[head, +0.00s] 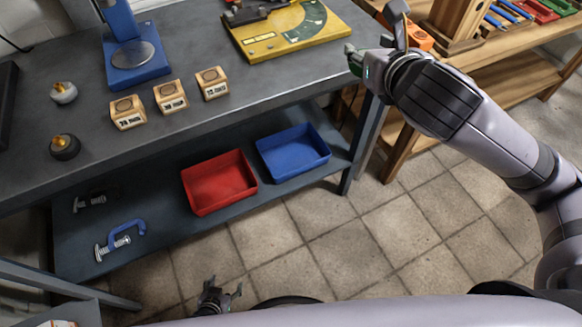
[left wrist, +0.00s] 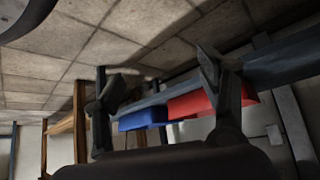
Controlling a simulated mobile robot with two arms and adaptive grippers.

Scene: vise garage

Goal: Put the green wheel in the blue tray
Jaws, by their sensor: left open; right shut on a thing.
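The blue tray (head: 318,160) stands empty on the lower shelf of the workbench, right of the red tray. It also shows in the left wrist view (left wrist: 143,119). My right gripper (head: 372,60) is by the workbench's right corner, at the upper right. It is shut on a small green thing (head: 354,60), probably the green wheel; the fingers hide most of it. My left gripper (head: 218,297) is low over the floor, in front of the shelf. It is open and empty, with its fingers apart in the left wrist view (left wrist: 165,100).
The red tray (head: 219,183) sits left of the blue one. A blue clamp (head: 128,232) lies farther left on the shelf. The workbench top (head: 260,105) overhangs the shelf and holds wooden blocks (head: 170,97) and a yellow board (head: 290,32). A wooden shelf unit (head: 470,85) stands right. The tiled floor in front is clear.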

